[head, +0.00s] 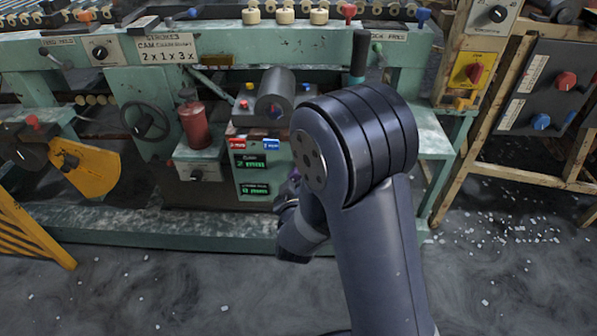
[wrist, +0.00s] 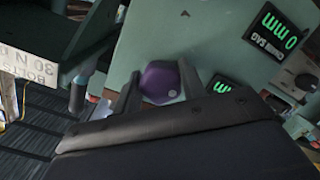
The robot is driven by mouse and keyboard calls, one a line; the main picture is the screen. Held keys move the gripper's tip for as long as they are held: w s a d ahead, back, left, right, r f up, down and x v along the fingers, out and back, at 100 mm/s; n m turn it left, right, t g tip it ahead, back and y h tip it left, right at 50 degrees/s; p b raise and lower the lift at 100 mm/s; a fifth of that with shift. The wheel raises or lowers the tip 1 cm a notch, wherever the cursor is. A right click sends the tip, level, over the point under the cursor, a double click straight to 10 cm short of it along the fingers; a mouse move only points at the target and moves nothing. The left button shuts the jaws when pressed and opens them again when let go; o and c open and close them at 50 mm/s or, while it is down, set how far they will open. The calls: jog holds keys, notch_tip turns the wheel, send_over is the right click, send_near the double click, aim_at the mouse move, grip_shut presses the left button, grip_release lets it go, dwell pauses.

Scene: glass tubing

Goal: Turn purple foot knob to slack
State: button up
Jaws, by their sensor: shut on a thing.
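The purple foot knob (wrist: 161,82) shows in the wrist view against a pale green panel, between the two dark fingers of my gripper (wrist: 160,92). The fingers are shut on it from either side. In the head view my gripper (head: 288,205) is at the lower right of the green machine cabinet, largely hidden by my own arm. Only a small bit of purple (head: 295,174) shows there. A dark display reading "0 mm", labelled "CHAIN SAG" (wrist: 270,28), is beside the knob in the wrist view.
The cabinet (head: 262,185) carries two green displays, a red tag and a blue tag. A red canister (head: 195,124) and a handwheel (head: 145,121) stand to its left. A yellow guard (head: 85,167) is at far left. The floor in front (head: 150,290) is mostly open, with scattered bits.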

jog(key=n+p, duration=0.3)
jog(key=n, duration=0.2)
jog(key=shift+r+h, duration=0.1)
jog(key=shift+h, duration=0.3)
jog(key=shift+n+h+p, duration=0.3)
jog(key=shift+n+p, duration=0.85)
jog(key=shift+n, duration=0.95)
jog(key=o, duration=1)
jog(key=shift+c, duration=0.2)
jog(key=shift+a, duration=0.1)
jog(key=s+a+p, duration=0.1)
jog(key=s, duration=0.9)
jog(key=shift+s+a+r, duration=0.15)
jog(key=shift+s+r, duration=0.2)
